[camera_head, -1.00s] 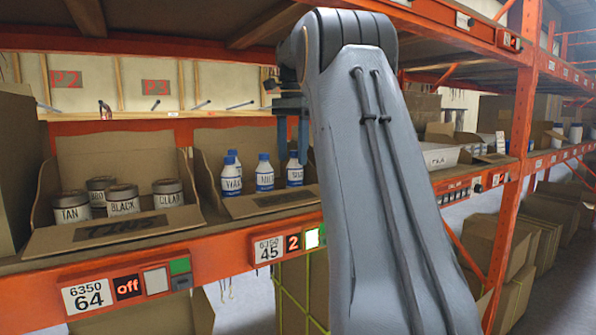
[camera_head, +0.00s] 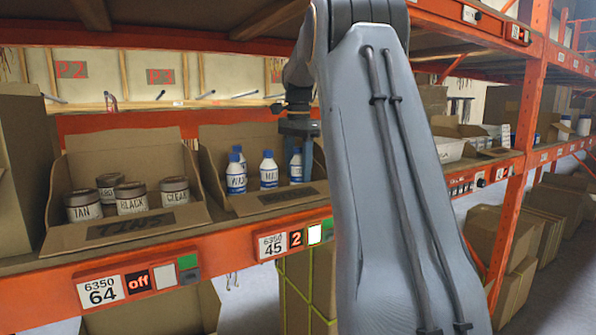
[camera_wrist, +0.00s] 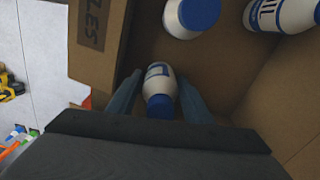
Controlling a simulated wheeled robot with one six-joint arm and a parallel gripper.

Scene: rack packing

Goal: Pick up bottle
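Several white bottles with blue caps stand in an open cardboard box (camera_head: 270,200) on the shelf. Two bottles (camera_head: 236,178) (camera_head: 268,175) stand clear at the left and middle. In the wrist view, my gripper (camera_wrist: 160,78) has one finger on each side of an upright bottle (camera_wrist: 160,88). Narrow gaps seem to show between fingers and bottle, so it looks open around it. Two more bottles (camera_wrist: 190,18) (camera_wrist: 283,14) stand farther up.
A neighbouring box of cans (camera_head: 132,198) stands at the left. The orange shelf edge (camera_head: 215,258) carries labels and indicators. The box walls (camera_wrist: 100,45) are close to the gripper, and an upper shelf is overhead.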

